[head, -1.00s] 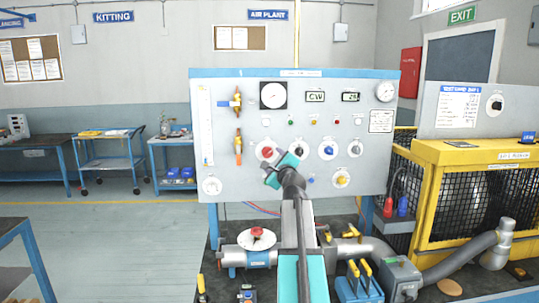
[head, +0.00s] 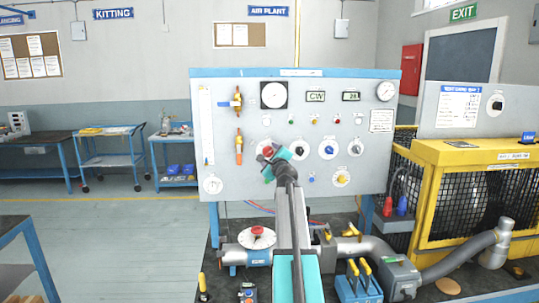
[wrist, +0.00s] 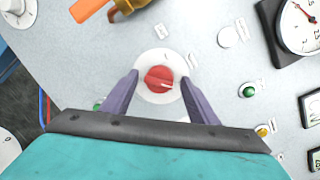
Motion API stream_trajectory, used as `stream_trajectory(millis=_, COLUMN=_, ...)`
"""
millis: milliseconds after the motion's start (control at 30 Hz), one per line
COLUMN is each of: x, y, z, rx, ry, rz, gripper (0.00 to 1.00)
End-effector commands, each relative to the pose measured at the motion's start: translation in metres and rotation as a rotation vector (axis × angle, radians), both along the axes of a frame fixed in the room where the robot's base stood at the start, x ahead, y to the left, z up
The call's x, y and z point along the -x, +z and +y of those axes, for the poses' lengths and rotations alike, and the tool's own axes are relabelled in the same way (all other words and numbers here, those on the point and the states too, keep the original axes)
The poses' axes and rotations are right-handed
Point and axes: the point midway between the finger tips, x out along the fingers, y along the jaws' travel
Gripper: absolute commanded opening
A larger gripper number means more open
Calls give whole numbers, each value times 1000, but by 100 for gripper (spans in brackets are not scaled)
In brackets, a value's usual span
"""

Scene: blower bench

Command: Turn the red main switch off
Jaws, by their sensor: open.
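The red main switch (head: 267,151) is a round red knob on a white disc on the upright grey panel (head: 225,130). In the wrist view the red knob (wrist: 159,79) sits between my two open purple fingers, with a pale pointer mark toward its right side. My gripper (wrist: 158,95) is open, with a finger on each side of the knob and visible gaps to it. In the head view my gripper (head: 270,158) is at the panel in front of the switch and hides part of it.
To the right of the switch are a black knob (head: 299,151), a blue knob (head: 328,149) and a grey knob (head: 355,147). An orange-handled valve (head: 239,147) is at upper left. Pipes and a red-topped valve (head: 257,231) lie on the bench below.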

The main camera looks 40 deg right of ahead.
Motion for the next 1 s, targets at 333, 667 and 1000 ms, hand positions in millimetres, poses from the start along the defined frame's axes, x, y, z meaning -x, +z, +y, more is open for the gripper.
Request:
stream_trajectory(millis=333, x=0, y=0, z=-1, rx=0, ry=0, rz=0, gripper=47)
stream_trajectory(millis=667, x=0, y=0, z=-1, rx=2, ry=-1, rz=1, gripper=15)
stream_trajectory(millis=1000, x=0, y=1, z=-2, rx=60, ry=-2, rz=50, gripper=15)
